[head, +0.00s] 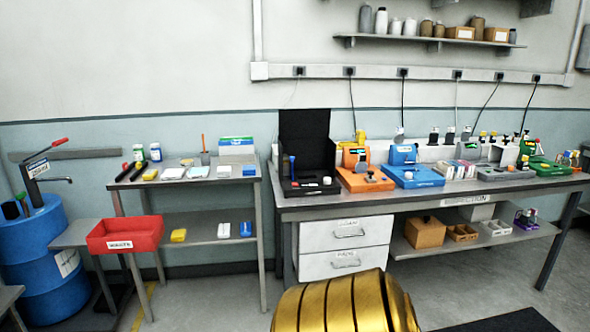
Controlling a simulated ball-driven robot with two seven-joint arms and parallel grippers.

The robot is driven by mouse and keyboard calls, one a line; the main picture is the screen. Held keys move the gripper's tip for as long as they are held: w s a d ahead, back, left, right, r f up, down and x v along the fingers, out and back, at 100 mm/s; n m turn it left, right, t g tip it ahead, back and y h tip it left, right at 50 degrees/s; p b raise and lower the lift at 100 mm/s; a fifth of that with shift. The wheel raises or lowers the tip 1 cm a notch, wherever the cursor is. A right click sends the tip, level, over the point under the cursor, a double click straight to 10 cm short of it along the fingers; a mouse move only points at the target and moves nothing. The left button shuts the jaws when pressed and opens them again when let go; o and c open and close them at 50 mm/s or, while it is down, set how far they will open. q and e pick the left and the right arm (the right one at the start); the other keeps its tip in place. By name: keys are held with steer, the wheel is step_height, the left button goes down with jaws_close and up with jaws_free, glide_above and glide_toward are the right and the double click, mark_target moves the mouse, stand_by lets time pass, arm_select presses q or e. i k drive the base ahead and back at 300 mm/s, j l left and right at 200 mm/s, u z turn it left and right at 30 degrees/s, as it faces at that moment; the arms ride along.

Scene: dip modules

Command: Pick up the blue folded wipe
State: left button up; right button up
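A small flat blue piece (249,170), which looks like the blue folded wipe, lies at the right end of the top of the grey side table (215,181). White flat pieces (198,172) and a yellow piece (150,174) lie to its left. Another small blue item (246,229) is on the table's lower shelf, beside a white one (224,230); it is too small to tell what it is. Neither of my grippers is in view.
A red waste bin (125,234) stands left of the side table, near a blue drum (32,240). A long workbench (440,188) with an open black case (307,150) and colored modules stands on the right. A green-and-white box (237,146) stands behind the wipe.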

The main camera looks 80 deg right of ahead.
mark_target(250, 170)
steer(key=z, duration=2.2)
